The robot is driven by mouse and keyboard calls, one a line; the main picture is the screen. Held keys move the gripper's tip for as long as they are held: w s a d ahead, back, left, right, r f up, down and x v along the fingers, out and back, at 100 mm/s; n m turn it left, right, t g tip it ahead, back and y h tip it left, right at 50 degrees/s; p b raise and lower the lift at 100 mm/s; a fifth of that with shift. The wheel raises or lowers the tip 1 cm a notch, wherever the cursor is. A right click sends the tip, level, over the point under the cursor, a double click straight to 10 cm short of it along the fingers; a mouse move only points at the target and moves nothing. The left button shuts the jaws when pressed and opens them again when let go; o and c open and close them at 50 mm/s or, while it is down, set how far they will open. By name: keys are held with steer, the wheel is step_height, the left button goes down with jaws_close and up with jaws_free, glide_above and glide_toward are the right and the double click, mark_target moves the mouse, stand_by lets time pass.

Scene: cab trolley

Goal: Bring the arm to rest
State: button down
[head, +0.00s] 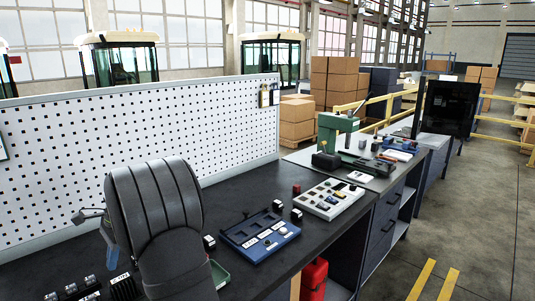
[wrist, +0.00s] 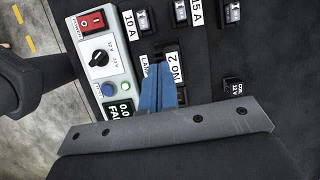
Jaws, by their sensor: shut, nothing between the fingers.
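My gripper (wrist: 158,70) shows in the wrist view as two blue fingers closed together, with nothing between them. I cannot tell the height of the fingers above the surface. In the head view my grey arm stands at the front left over the dark workbench (head: 250,195) and hides part of it. A blue part of my gripper (head: 109,257) shows beside the arm at the left.
A blue tray (head: 262,236), a light grey panel (head: 330,199) and a green press (head: 338,130) stand along the bench. Small black parts are near the tray. A white pegboard (head: 150,145) runs along the back. A red container (head: 314,278) is below the front edge.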

steer(key=shift+s+d+f+n+t+h, duration=0.1)
steer(key=shift+s+f+n+t+h, duration=0.65)
steer(key=shift+s, duration=1.75)
steer(key=shift+s+f+n+t+h, duration=0.25)
steer(key=shift+s+n, duration=0.85)
steer(key=shift+s, duration=1.4)
steer(key=shift+s+d+f+n+t+h, duration=0.1)
steer(key=shift+s+f+n+t+h, duration=0.65)
steer(key=shift+s, duration=1.75)
steer(key=shift+r+g+y, duration=0.25)
steer(key=shift+g+y, duration=0.1)
